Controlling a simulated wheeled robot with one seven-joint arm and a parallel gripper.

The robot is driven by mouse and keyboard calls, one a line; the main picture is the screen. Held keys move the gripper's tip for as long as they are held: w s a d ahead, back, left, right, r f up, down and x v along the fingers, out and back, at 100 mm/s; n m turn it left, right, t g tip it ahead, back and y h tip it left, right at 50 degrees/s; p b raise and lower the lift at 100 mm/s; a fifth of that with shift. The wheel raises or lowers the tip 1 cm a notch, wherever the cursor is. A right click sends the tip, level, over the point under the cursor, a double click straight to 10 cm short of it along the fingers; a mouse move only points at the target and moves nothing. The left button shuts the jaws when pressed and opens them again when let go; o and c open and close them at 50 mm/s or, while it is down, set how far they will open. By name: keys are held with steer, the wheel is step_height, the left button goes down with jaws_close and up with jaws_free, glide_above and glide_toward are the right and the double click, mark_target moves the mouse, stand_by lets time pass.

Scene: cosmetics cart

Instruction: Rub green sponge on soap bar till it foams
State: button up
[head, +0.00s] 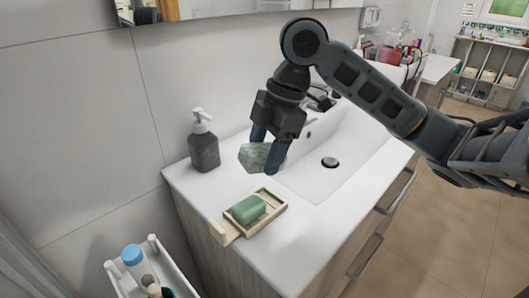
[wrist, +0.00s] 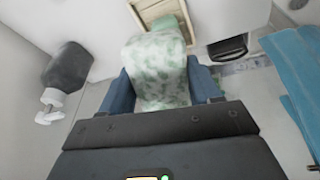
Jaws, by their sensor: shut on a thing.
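My gripper (head: 264,158) is shut on a pale sponge with mottled green patches (head: 253,157). It holds the sponge above the white counter, behind the soap dish. In the wrist view the sponge (wrist: 157,72) sits between the two blue fingers. A smooth green soap bar (head: 249,210) lies in a shallow pale wooden dish (head: 276,204) near the counter's front left corner. The sponge is apart from the soap. In the wrist view the dish (wrist: 147,14) shows beyond the sponge, which partly hides it and the soap (wrist: 170,25). I see no foam.
A dark soap dispenser (head: 204,153) with a white pump stands at the back left of the counter, close to the sponge. The white sink basin (head: 335,178) lies to the right. A white cart (head: 155,248) with bottles stands at lower left.

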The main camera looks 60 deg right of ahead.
steer(key=shift+f, duration=0.1)
stand_by(0.5)
steer(key=b+x, duration=0.6)
steer(key=x, duration=0.1)
steer(key=shift+s+a+f, duration=0.1)
steer(key=shift+s+a, duration=0.05)
steer(key=shift+s, duration=0.2)
steer(key=shift+f+b, duration=0.1)
steer(key=shift+b, duration=0.2)
stand_by(0.4)
steer(key=shift+a, duration=0.15)
steer(key=shift+w+a, duration=0.15)
steer(key=shift+a, duration=0.45)
steer(key=shift+w+a, duration=0.2)
steer(key=shift+a, duration=0.45)
steer(key=shift+s+d, duration=0.2)
steer(key=shift+d, duration=0.5)
steer(key=shift+s+d, duration=0.15)
steer(key=shift+d, duration=0.55)
steer(key=shift+w+a, duration=0.15)
steer(key=shift+a, duration=0.5)
steer(key=shift+w+a, duration=0.2)
steer(key=shift+a, duration=0.5)
steer(key=shift+d, duration=0.1)
